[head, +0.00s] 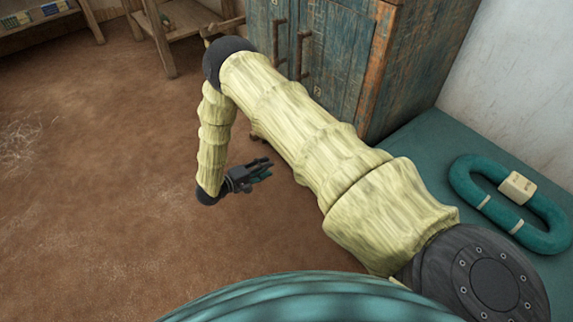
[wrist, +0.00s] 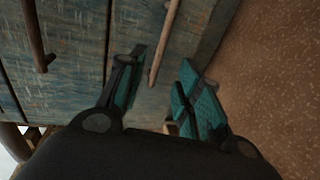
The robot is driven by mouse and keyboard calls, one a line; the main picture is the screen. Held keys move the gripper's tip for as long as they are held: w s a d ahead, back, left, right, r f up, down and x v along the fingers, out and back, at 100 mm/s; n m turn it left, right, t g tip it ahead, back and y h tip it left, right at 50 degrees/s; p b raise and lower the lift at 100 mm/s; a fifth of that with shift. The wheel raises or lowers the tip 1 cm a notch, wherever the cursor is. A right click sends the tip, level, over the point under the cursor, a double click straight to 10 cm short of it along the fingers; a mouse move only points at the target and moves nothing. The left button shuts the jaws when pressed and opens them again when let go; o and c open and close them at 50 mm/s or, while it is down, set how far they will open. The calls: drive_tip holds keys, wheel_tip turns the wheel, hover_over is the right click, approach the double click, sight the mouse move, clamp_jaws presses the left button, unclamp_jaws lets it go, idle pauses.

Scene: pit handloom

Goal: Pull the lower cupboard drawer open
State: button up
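The weathered blue wooden cupboard (head: 340,50) stands at the top of the head view, its lower front partly hidden by my arm. In the wrist view its blue planked front (wrist: 75,75) fills the left and middle. One wooden bar handle (wrist: 167,35) appears between my fingertips, and another bar (wrist: 34,35) is further left. I cannot tell which bar belongs to the lower drawer. My gripper (head: 266,169) is low in front of the cupboard. In the wrist view the gripper (wrist: 162,62) is open, with its two teal-padded fingers apart and no visible grip on the bar.
Wooden stands (head: 165,50) are at the upper left. The brown floor (head: 100,200) is open on the left.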

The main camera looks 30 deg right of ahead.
drive_tip(key=shift+b+x, duration=2.35)
drive_tip(key=shift+x, duration=3.05)
drive_tip(key=shift+f, duration=0.15)
clamp_jaws()
